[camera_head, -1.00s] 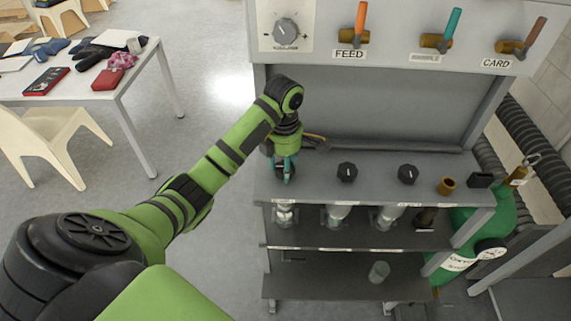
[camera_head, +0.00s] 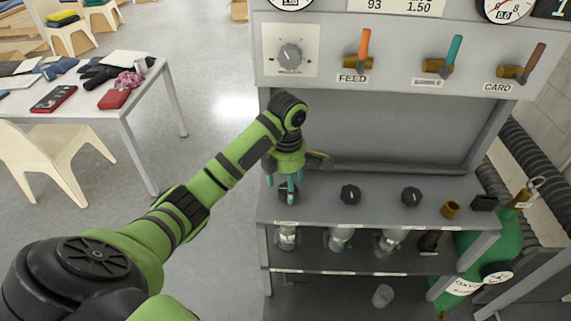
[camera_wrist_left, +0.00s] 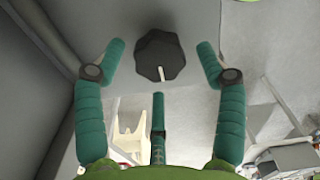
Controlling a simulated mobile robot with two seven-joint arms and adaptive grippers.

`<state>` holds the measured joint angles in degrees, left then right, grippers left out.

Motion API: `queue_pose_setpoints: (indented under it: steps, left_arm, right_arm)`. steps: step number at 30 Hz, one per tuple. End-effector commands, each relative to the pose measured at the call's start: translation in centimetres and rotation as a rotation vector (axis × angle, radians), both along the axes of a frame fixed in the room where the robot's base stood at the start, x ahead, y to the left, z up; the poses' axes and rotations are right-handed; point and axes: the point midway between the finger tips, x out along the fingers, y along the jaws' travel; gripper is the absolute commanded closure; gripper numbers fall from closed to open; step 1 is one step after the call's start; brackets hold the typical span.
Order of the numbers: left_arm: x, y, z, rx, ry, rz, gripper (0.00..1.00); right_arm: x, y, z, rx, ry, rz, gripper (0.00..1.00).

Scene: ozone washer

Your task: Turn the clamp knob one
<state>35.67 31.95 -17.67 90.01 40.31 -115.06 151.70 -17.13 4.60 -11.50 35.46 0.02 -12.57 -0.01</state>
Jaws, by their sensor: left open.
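A black lobed knob (camera_head: 283,193) with a white pointer mark sits at the left end of the shelf top, partly hidden by my left gripper (camera_head: 286,188). My left gripper comes down over it with its teal fingers spread. In the left wrist view the knob (camera_wrist_left: 158,56) lies between the two side fingers of the open left gripper (camera_wrist_left: 160,66). Gaps show on both sides of the knob. The third finger is below it in the picture, apart from it. I cannot tell how far the fingertips reach down beside the knob. My right gripper is not in view.
Two more black knobs (camera_head: 350,194) (camera_head: 411,197) and a brass fitting (camera_head: 451,209) stand to the right. Above is a panel with a dial (camera_head: 290,55) and levers (camera_head: 363,50). Glass jars (camera_head: 339,239) hang below the shelf top. A green cylinder (camera_head: 507,240) stands at right.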

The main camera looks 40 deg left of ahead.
Motion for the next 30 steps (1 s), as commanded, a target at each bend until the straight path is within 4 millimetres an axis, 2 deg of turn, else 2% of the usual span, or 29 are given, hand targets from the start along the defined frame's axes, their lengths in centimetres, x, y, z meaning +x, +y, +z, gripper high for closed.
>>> queue_pose_setpoints:
  steps: [9,15,20,30]
  left_arm:
    - [-0.1,0.4,6.8,0.006,-0.004,0.005,0.29]
    - [-0.2,0.3,9.4,0.004,0.001,0.005,0.29]
    - [-0.2,0.4,10.3,0.003,0.003,0.006,0.29]
    - [-0.3,0.3,10.4,0.001,0.004,0.005,0.29]
  right_arm:
    - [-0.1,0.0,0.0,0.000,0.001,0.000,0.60]
    - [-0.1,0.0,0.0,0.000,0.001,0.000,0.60]
    - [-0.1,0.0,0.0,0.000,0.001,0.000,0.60]
    - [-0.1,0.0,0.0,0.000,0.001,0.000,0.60]
